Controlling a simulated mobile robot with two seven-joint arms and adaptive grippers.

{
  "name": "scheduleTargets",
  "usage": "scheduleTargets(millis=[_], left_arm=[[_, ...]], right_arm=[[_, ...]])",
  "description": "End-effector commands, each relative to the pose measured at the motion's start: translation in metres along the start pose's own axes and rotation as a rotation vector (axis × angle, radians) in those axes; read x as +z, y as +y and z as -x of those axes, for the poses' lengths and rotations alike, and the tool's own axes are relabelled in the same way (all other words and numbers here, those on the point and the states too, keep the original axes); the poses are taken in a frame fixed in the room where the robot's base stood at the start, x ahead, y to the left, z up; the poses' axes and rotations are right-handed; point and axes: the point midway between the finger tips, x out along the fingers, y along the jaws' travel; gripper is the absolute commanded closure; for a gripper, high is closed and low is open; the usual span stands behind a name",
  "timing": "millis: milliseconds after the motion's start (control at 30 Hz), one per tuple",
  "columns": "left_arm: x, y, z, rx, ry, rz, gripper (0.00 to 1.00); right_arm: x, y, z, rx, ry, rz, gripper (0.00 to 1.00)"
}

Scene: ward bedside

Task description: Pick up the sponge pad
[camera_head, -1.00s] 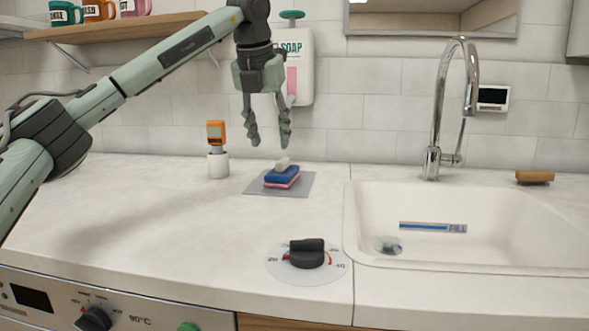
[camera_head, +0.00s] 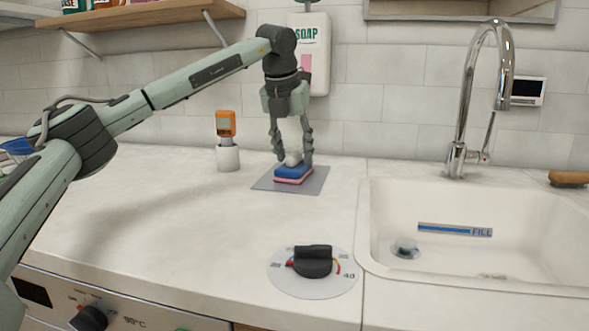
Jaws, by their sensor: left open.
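The sponge pad (camera_head: 293,174) is blue on top with a pink layer below and a pale grip on its upper side. It lies on a grey mat (camera_head: 313,186) on the counter. My left gripper (camera_head: 294,161) points down over it, fingers open on either side of the pale grip. The fingertips are close to the top of the pad; whether they touch it I cannot tell. My right gripper is not in view.
An orange device in a white holder (camera_head: 228,158) stands left of the mat. A soap dispenser (camera_head: 318,75) hangs on the wall behind my gripper. A black dial (camera_head: 313,262) sits in front. The sink (camera_head: 365,225) and tap (camera_head: 462,110) are to the right.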

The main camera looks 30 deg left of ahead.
Motion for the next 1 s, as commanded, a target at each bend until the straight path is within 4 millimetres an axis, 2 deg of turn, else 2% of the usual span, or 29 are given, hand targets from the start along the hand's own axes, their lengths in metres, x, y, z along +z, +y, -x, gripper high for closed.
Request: scheduleTargets(millis=[200,567,1000], left_arm=[[0.0,0.0002,-0.0007,0.0,0.0,0.001,0.57],[-0.0001,0.0003,-0.0005,0.0,0.0,0.001,1.0],[0.0027,-0.0001,0.0057,0.0,-0.001,0.001,1.0]], right_arm=[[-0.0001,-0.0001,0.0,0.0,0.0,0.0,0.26],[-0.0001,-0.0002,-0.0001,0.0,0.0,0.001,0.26],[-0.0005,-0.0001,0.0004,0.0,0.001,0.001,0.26]])
